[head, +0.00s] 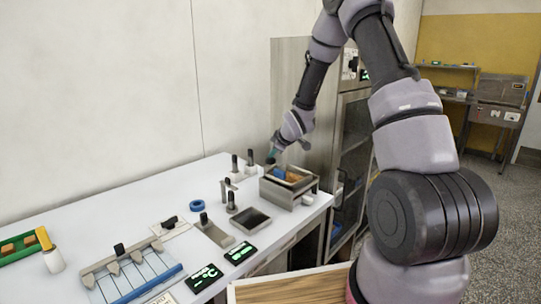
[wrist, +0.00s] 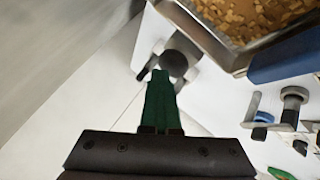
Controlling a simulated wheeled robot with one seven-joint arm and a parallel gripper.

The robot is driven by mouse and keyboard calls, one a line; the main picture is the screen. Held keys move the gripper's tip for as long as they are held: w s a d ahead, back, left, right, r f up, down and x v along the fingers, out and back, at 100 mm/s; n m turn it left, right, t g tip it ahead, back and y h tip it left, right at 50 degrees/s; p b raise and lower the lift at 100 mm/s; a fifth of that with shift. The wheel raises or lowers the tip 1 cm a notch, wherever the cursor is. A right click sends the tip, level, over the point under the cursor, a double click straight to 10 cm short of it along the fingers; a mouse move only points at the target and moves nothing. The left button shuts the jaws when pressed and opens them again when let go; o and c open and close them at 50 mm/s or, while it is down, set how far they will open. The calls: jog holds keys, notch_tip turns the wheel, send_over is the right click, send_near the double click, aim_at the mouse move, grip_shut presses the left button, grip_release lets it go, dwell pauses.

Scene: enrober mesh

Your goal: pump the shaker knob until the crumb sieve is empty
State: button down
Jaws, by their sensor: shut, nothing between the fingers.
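The crumb sieve (head: 311,184) is a metal box at the right end of the white counter. Tan crumbs (head: 292,177) lie in it, and they fill the visible part of the sieve in the wrist view (wrist: 245,18). A dark round knob (wrist: 182,56) on a pale mount stands beside the sieve; I take it for the shaker knob. My gripper (head: 271,159) is low behind the sieve's left side. Its green fingers (wrist: 160,76) are closed together with nothing between them. Their tips overlap the knob's edge in the wrist view; I cannot tell whether they touch it.
A blue block (wrist: 285,58) sits along the sieve's edge. Black-handled posts (head: 235,163) and levers (head: 232,203) stand left of the sieve. A dark plate (head: 251,220), a blue ring (head: 197,205) and green displays (head: 240,253) lie nearer. A steel cabinet (head: 352,135) stands right behind.

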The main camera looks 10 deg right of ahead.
aim_at(273, 159)
jog(key=shift+r, duration=1.65)
jog(key=shift+r, duration=2.55)
